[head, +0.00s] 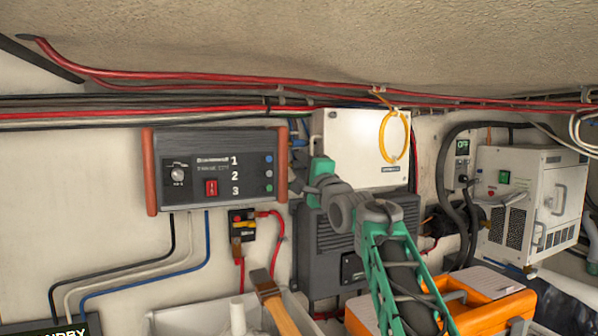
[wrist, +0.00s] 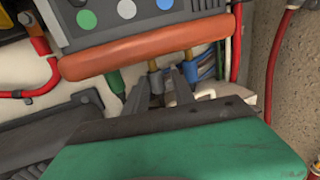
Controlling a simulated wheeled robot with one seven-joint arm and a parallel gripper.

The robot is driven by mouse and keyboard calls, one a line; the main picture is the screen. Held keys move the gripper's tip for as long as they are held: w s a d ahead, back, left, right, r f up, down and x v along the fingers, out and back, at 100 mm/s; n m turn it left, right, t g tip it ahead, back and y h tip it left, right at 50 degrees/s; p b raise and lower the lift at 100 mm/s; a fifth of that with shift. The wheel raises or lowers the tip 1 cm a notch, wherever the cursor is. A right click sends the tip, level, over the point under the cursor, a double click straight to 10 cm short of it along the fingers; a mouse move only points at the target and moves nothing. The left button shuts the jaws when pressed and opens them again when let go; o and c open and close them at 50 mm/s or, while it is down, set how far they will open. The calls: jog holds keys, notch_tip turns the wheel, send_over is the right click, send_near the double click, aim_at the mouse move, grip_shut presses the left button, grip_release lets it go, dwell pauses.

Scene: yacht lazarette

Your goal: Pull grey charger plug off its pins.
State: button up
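The charger (head: 213,170) is a dark grey box on the wall with an orange bar at each end and the numbers 1, 2 and 3. In the wrist view its near orange bar (wrist: 150,60) spans the top. My gripper (wrist: 163,76) is open, with a pale gap showing beside the middle connector. In the head view my gripper (head: 300,180) is at the charger's right side.
A white box (head: 362,145) with a yellow cable loop (head: 394,138) and a dark finned unit (head: 325,250) are close to my arm. Red cables (head: 200,85) run above. A wooden-handled hammer (head: 275,300) and an orange case (head: 480,302) are below.

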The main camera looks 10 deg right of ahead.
jog(key=r+b+v, duration=0.1)
jog(key=b+v, duration=0.3)
jog(key=v, duration=0.2)
jog(key=shift+r, duration=0.15)
jog(key=shift+s+d, duration=0.1)
jog(key=shift+s, duration=0.1)
